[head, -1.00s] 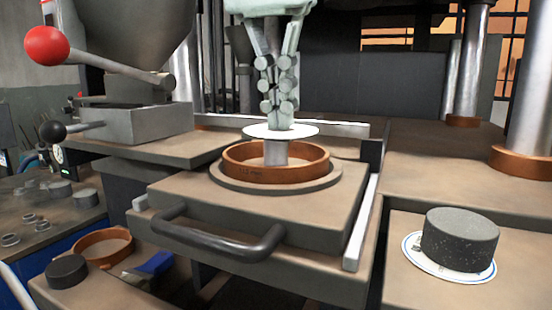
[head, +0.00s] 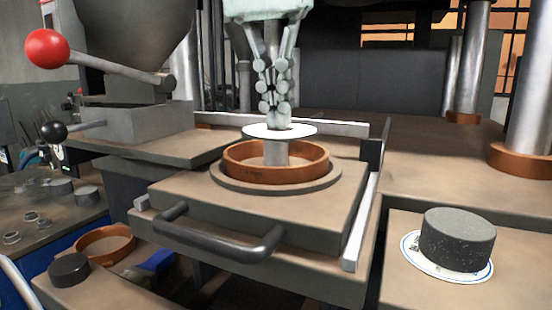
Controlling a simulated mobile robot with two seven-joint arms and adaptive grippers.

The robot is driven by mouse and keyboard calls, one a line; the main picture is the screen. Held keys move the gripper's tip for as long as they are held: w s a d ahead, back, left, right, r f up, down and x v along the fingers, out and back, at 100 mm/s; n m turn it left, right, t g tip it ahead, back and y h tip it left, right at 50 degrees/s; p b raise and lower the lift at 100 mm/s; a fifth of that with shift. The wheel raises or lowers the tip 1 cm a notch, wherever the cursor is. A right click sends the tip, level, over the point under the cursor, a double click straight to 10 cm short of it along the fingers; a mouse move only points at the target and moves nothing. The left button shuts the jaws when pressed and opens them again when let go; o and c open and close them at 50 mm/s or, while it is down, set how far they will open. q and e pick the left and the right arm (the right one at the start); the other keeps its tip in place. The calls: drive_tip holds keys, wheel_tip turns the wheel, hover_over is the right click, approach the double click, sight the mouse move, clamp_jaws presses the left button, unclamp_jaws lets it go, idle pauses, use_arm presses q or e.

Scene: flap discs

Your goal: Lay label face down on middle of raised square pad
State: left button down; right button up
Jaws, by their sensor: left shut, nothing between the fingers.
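My left gripper (head: 277,128) comes down from the top centre with its fingers together and empty. Its tips are at a thin plain white disc (head: 255,132); I cannot tell if they touch it. The disc lies level at the top of a grey post (head: 275,153) inside a copper-coloured ring (head: 232,168). The ring stands on a raised square plate (head: 180,196) with a dark handle. A round white label with blue print (head: 412,252) lies on a brown block at the right, partly hidden under a speckled black puck (head: 457,238). My right gripper is not in view.
A red-knobbed lever (head: 48,47) and a grey box (head: 140,127) stand at the left. Steel columns (head: 530,90) rise at the right. A light rail (head: 360,225) runs along the plate's right side. Several small discs lie at the far left. The brown surface right of centre is clear.

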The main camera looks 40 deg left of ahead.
use_arm(q)
drive_tip(key=shift+w+a+f, duration=0.15)
drive_tip(key=shift+w+a, duration=0.1)
drive_tip(key=shift+a, duration=0.15)
idle(0.4)
drive_tip(key=shift+w+a+r, duration=0.1)
drive_tip(key=shift+r, duration=0.5)
drive_tip(key=shift+w+v, duration=0.2)
drive_tip(key=shift+v, duration=0.8)
drive_tip(key=shift+w+v, duration=0.2)
drive_tip(key=shift+v, duration=0.75)
drive_tip(key=shift+w+v, duration=0.2)
drive_tip(key=shift+v, duration=0.8)
